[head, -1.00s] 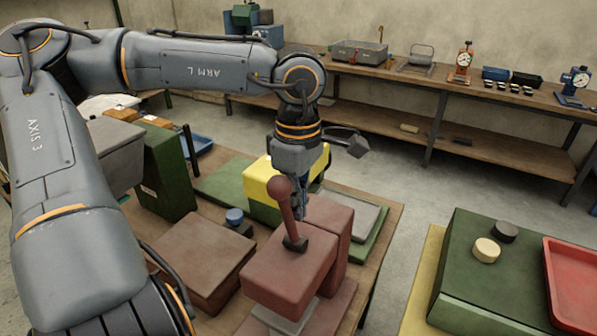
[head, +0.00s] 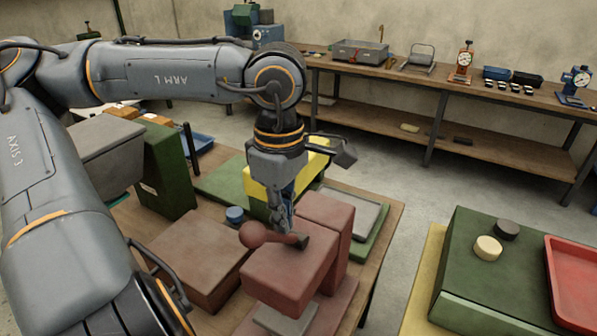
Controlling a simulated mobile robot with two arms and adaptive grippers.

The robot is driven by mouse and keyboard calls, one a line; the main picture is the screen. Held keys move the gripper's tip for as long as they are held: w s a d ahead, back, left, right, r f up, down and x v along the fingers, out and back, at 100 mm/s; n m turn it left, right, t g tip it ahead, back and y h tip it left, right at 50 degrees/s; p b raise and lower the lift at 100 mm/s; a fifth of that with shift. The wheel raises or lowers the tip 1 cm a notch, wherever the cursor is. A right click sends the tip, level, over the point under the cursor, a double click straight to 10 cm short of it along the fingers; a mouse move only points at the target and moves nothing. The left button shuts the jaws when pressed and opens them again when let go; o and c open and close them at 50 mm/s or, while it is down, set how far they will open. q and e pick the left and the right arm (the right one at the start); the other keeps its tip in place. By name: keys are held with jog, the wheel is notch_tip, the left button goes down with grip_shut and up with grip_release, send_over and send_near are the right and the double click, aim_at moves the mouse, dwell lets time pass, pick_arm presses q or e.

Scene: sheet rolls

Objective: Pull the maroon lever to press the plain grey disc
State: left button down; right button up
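The maroon lever (head: 270,238) ends in a round ball knob and leans far over to the left, nearly flat, on top of a maroon press block (head: 290,268). My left gripper (head: 285,224) points down right behind the lever's shaft, at or very near it. Its fingers look close together, but the lever hides the tips, so I cannot tell whether they are shut or touching. A light grey slab (head: 288,318) lies below the press block. I cannot make out a plain grey disc there. My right gripper is out of view.
A yellow block (head: 316,160) stands behind my gripper. Open floor lies between.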

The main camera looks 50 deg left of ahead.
pick_arm(q)
jog(key=shift+w+a, duration=1.8)
jog(key=shift+w, duration=3.9)
notch_tip(320, 180, up, 10)
jog(key=w+p, duration=0.1)
jog(key=p, duration=0.7)
jog(key=shift+w+a, duration=0.3)
jog(key=shift+w, duration=0.1)
